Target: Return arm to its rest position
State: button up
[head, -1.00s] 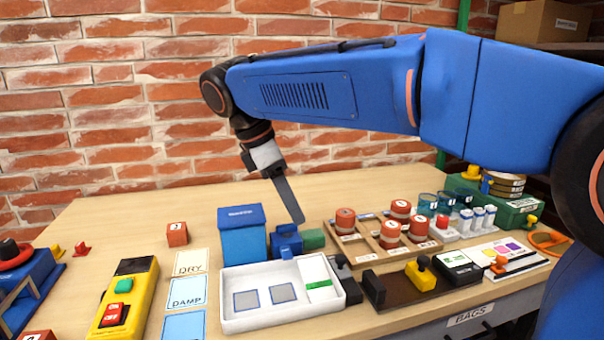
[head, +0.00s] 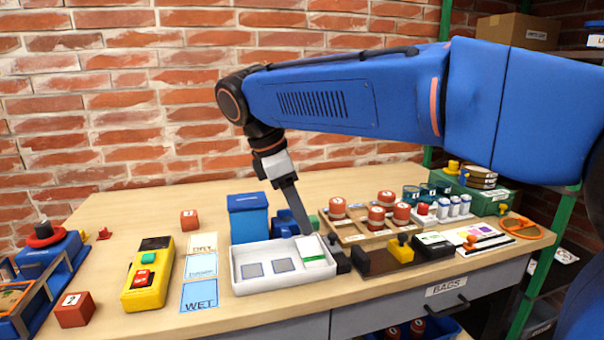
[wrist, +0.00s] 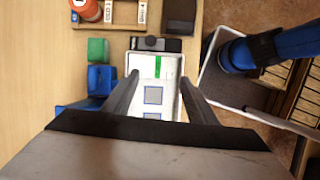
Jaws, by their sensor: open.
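My gripper (wrist: 158,92) is open and empty in the wrist view, its two dark fingers spread over the white tray (wrist: 154,58). In the head view my gripper (head: 302,230) points down, its tip in front of the tray's back right part. The white tray (head: 285,290) holds two grey squares with blue edges and a white card with a green stripe (head: 313,257). My blue arm reaches in from the right, bent down at the wrist. I cannot tell the exact height of the fingers above the tray.
Left of the tray are DRY, DAMP and WET cards (head: 199,296), a yellow control box (head: 149,275) and red numbered cubes (head: 75,310). A blue bin (head: 249,220) stands behind the tray. Red-capped jars (head: 376,217) fill a rack at right. The back left tabletop is clear.

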jog(key=s+d+f+m+y, duration=0.1)
jog(key=s+d+f+m, duration=0.15)
jog(key=d, duration=0.45)
jog(key=s+d+f+m+y, duration=0.1)
jog(key=s+d+f+m, duration=0.1)
jog(key=d+m, duration=0.3)
jog(key=s+d+f+m+y, duration=0.1)
jog(key=s+d+f+m, duration=0.15)
jog(key=d, duration=0.55)
jog(key=s+d+f+m+t+y, duration=0.1)
jog(key=s+d+f+m+t, duration=0.2)
jog(key=s+d+f+m, duration=0.6)
jog(key=shift+s+d+f+m+t, duration=0.3)
jog(key=shift+s+f+m, duration=0.3)
jog(key=shift+s+f, duration=0.85)
jog(key=shift+s+r, duration=0.1)
jog(key=shift+r, duration=0.05)
